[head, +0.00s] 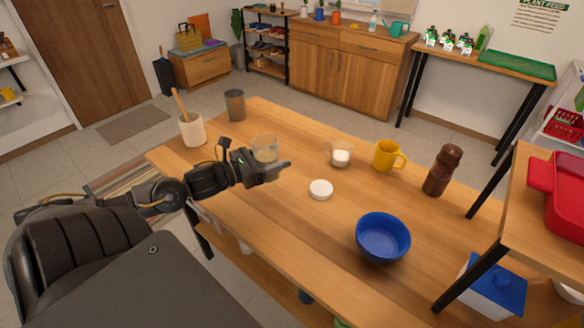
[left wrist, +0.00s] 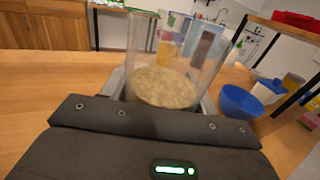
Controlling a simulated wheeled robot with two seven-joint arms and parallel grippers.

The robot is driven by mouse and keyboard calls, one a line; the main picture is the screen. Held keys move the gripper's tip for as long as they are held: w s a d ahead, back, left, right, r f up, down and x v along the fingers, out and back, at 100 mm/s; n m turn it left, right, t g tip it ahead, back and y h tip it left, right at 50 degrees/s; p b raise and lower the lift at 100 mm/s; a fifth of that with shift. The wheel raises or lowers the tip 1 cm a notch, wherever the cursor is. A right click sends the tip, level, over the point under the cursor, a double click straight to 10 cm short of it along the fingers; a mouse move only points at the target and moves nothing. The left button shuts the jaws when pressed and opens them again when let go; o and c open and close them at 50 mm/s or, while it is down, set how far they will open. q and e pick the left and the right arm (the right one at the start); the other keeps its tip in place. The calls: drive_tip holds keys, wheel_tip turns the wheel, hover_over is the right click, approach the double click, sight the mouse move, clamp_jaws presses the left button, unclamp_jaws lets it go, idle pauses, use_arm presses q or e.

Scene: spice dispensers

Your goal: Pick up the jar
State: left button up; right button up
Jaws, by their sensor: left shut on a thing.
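A clear glass jar (head: 265,148) with pale grainy contents stands upright at my left gripper, over the wooden table. My left gripper (head: 276,170) is shut on the jar, with its lower part between the fingers. In the left wrist view the open-topped jar (left wrist: 165,85) rises from between the fingers, and its base is hidden by my gripper. I cannot tell whether its base touches the table. My right gripper is not in view.
On the table (head: 285,215) are a white round lid (head: 321,189), a small glass with white contents (head: 340,155), a yellow mug (head: 387,156), a brown pepper mill (head: 443,171), a blue bowl (head: 382,238), a utensil crock (head: 192,131) and a dark tumbler (head: 235,105).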

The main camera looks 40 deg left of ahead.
use_arm(q)
drive_tip(key=s+a+r, duration=0.3)
drive_tip(key=s+a, duration=0.1)
drive_tip(key=s, duration=0.1)
drive_tip(key=shift+p, duration=0.3)
